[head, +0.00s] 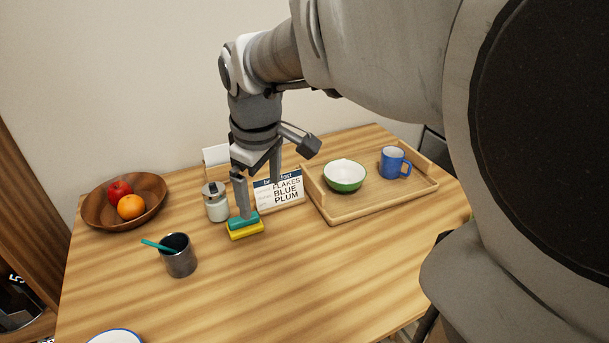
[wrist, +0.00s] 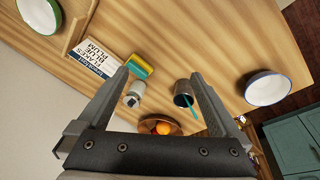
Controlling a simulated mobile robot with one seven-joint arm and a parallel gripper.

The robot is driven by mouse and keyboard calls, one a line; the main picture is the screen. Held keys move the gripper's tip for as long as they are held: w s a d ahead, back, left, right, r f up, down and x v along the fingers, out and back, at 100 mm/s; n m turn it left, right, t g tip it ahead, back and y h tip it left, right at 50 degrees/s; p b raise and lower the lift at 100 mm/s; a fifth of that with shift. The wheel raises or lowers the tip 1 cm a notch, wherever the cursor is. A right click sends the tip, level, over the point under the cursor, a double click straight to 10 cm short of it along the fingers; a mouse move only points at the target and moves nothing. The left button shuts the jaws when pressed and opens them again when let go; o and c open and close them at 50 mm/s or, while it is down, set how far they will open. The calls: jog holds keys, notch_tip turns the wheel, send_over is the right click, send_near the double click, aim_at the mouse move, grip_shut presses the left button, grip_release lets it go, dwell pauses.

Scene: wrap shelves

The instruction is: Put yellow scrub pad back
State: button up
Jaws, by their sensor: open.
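The yellow scrub pad (head: 246,233), a small block with a teal-green top layer, lies on the wooden table in front of the card. In the wrist view the pad (wrist: 140,66) shows just beyond the tip of the left finger, which overlaps its edge. My gripper (head: 260,198) is open, points down and holds nothing. In the head view one fingertip overlaps the pad's top; I cannot tell whether it touches. The pad is not between the fingers.
A white jar (head: 216,203) stands close left of the pad, and a printed card (head: 279,190) behind it. A dark cup (head: 179,258) with a teal stick, a fruit bowl (head: 94,214) and a tray (head: 334,217) with bowl and mug surround it. The front middle is clear.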

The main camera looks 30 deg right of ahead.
jog(key=s+m+t, duration=0.3)
jog(key=s+m, duration=0.4)
jog(key=s, duration=0.7)
jog(key=shift+s+a+r, duration=0.15)
jog(key=shift+r, duration=0.15)
notch_tip(320, 180, up, 12)
jog(key=p, duration=1.2)
jog(key=shift+r, duration=0.1)
